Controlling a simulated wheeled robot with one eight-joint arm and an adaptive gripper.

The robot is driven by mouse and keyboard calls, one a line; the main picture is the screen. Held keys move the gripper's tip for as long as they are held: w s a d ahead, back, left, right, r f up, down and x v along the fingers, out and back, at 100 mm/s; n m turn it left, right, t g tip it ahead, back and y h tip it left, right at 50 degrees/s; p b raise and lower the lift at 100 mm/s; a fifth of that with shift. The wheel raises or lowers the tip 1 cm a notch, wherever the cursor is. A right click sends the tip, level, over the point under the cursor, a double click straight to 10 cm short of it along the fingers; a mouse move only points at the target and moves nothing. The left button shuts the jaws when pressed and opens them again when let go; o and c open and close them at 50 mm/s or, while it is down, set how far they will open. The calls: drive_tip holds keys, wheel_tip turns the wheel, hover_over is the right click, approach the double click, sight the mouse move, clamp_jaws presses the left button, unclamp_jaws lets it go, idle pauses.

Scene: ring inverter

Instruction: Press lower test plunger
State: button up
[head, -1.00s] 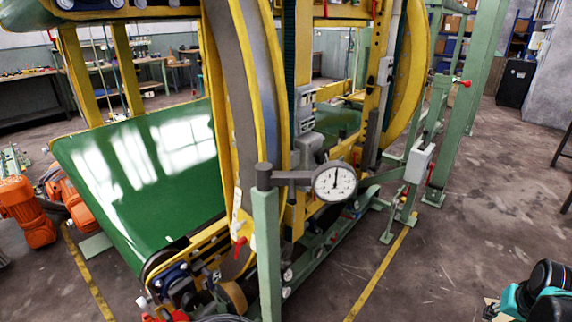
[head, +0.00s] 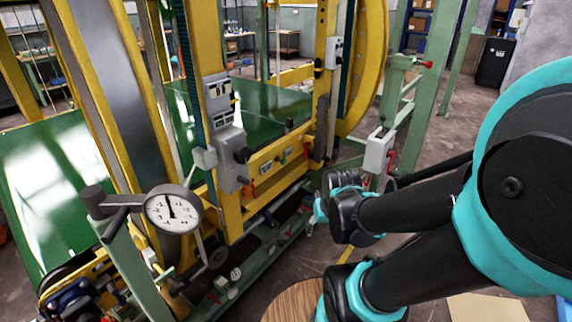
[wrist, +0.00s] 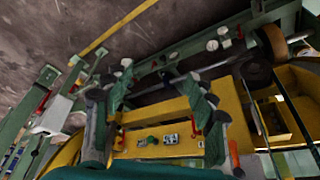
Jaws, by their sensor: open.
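I cannot tell for sure which part is the lower test plunger.
A dial gauge (head: 172,210) on a green post stands at front left, with a black round end (head: 217,258) below it. A white box (head: 379,150) on a green frame stands beyond my wrist. A wooden round top (head: 292,302) is at the bottom. Green belt lies left.

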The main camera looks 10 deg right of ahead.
drive_tip(key=shift+w, duration=0.2)
drive_tip(key=shift+c, duration=0.5)
